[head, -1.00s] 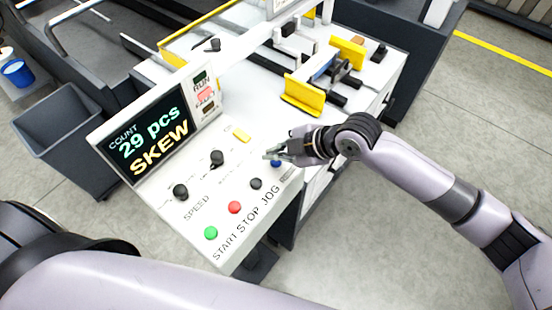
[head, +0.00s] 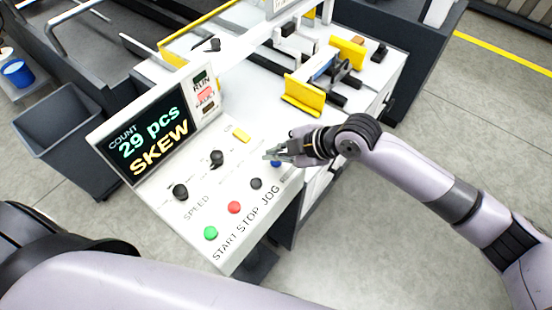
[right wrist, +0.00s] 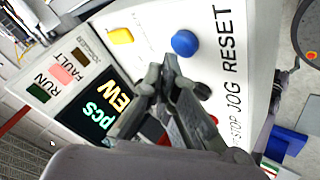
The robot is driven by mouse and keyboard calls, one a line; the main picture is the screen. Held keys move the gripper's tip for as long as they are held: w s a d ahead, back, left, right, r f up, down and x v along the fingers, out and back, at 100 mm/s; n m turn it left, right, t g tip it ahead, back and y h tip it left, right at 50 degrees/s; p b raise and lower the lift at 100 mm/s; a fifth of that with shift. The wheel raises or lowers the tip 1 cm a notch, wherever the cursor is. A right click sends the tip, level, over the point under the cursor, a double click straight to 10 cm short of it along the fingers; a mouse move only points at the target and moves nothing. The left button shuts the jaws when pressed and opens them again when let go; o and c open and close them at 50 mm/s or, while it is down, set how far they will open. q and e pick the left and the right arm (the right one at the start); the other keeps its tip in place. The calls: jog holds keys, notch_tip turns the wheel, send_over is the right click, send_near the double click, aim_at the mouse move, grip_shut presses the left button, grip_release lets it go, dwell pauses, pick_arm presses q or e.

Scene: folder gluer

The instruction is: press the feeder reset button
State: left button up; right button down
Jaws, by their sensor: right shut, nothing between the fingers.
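The feeder reset button is the blue round button (head: 276,163) at the right end of the panel's button row, partly hidden by my right gripper in the head view. In the right wrist view the blue button (right wrist: 185,43) stands clear beside the word RESET. My right gripper (head: 268,155) is shut and empty, with its fingertips just above and left of the button in the head view. In the right wrist view the fingertips (right wrist: 164,66) appear close to the button; I cannot tell whether they touch anything. My left gripper is out of view.
The panel also carries a green button (head: 211,233), a red button (head: 234,207), a black button (head: 256,184), black knobs and a yellow switch (head: 241,135). The display (head: 152,136) reads "29 pcs SKEW". Yellow guides (head: 303,96) stand behind the gripper.

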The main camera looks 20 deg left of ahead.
aim_at(275, 164)
jog(key=shift+f, duration=0.3)
jog(key=shift+f+b, duration=0.45)
jog(key=shift+f, duration=0.05)
dwell(0.5)
dwell(0.4)
jog(key=shift+r+p, duration=0.7)
jog(key=shift+r, duration=0.2)
jog(key=shift+r, duration=0.1)
notch_tip(275, 164, up, 5)
jog(key=p, duration=0.4)
